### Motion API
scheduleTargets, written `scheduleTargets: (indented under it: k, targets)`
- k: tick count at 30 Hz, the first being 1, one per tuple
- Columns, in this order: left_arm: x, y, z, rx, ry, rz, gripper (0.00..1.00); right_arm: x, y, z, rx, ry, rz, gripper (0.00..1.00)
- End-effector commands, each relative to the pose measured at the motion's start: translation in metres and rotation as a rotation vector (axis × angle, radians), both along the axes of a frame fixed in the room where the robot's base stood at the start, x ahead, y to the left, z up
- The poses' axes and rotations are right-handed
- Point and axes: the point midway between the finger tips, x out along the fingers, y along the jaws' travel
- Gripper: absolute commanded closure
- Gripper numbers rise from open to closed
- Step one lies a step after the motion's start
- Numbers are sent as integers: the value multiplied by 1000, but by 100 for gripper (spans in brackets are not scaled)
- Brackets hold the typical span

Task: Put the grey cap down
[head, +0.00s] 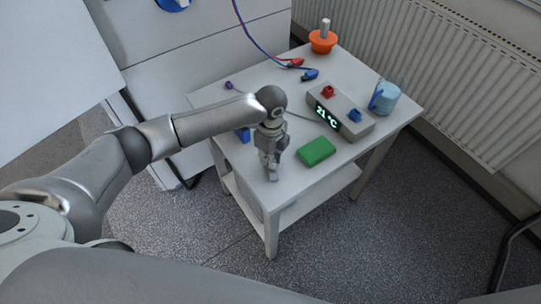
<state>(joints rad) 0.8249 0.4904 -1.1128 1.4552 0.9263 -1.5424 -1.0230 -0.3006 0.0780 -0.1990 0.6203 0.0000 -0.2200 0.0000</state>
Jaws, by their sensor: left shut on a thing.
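My left gripper (270,168) points down over the near left part of the white table (228,103), close to its front edge. It is shut on a small grey thing at its fingertips, which I take to be the grey cap. The cap is hard to tell apart from the grey fingers, and most of it is hidden. I cannot tell whether it touches the tabletop. My right gripper is not in view.
Right of the gripper lies a green block (316,152). Behind it stands a grey box (341,111) reading 21 °C. A light-blue cup (385,97), an orange holder (322,42), red (295,62) and blue (310,75) clips, and a purple piece (229,85) are further back.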

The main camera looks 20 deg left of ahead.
Motion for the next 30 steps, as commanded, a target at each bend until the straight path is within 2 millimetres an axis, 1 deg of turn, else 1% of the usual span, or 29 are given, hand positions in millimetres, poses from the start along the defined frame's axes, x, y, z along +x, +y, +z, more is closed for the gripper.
scheduleTargets:
  k: [6, 10, 11, 15, 25, 28, 30]
  targets:
    - [0, 0, 0, -1, -2, 0, 100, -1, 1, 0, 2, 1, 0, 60]
    - [0, 0, -4, 0, -1, 0, 100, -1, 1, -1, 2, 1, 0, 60]
    - [0, 0, -3, -1, -2, 0, 83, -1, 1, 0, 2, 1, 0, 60]
    - [0, 0, -3, 0, -1, 0, 66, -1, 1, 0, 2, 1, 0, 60]
    - [0, 0, -1, -1, -2, 0, 66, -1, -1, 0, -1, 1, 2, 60]
    - [1, 0, 6, -2, -4, -1, 66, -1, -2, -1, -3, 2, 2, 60]
    - [1, 0, 17, -2, -5, 0, 66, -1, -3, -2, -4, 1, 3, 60]
